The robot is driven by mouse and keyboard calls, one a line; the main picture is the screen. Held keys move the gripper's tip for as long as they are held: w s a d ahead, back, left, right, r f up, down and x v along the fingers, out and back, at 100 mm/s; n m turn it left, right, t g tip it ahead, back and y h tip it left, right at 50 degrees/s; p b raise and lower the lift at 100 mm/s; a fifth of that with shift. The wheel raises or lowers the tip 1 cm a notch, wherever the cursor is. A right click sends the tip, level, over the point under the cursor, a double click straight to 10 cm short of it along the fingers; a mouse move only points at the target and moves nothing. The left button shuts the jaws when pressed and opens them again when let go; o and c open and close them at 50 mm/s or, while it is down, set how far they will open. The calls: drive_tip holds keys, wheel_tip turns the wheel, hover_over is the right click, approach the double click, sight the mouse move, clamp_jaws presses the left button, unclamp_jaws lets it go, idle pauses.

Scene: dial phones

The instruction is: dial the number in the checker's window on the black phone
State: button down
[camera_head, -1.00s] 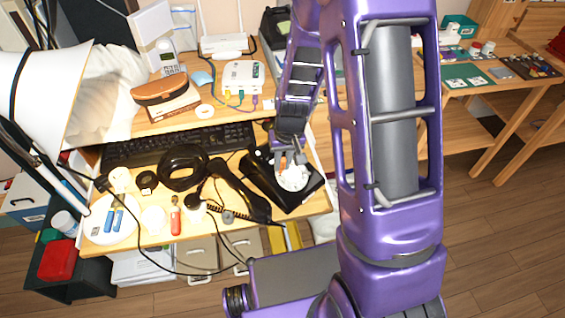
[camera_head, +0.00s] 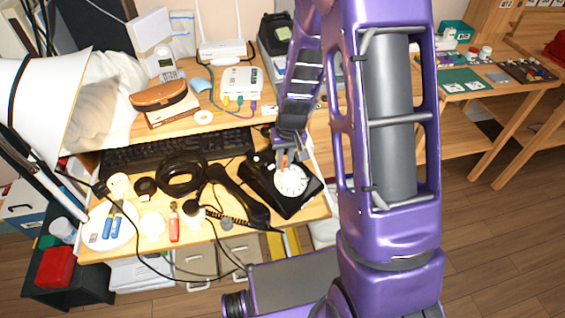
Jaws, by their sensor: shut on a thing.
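The black phone (camera_head: 299,207) sits at the right end of the wooden desk, its round white dial (camera_head: 292,181) facing up. Its black handset (camera_head: 240,196) lies off the phone, to its left. My gripper (camera_head: 284,160) points down at the far edge of the dial. It is shut on a thin orange thing whose lower end is close to the dial; I cannot tell whether it touches. The finger holes and digits are too small to read. I cannot pick out the checker's window or its number.
A black keyboard (camera_head: 178,152) lies behind. A black ring-shaped thing (camera_head: 181,174), a coiled cord and a red-handled tool (camera_head: 174,226) lie left of the handset. A white box (camera_head: 241,82) with cables stands on the rear shelf. A lamp (camera_head: 45,95) stands at the left.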

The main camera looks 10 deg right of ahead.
drive_tip(key=shift+d, duration=0.1)
drive_tip(key=shift+w+d, duration=0.3)
drive_tip(key=shift+d, duration=0.15)
idle(0.4)
drive_tip(key=shift+w+d+f+b, duration=0.15)
drive_tip(key=shift+d+b, duration=0.2)
drive_tip(key=shift+d, duration=0.25)
drive_tip(key=shift+d+f+b, duration=0.15)
drive_tip(key=shift+d+b, duration=0.15)
drive_tip(key=shift+d, duration=0.25)
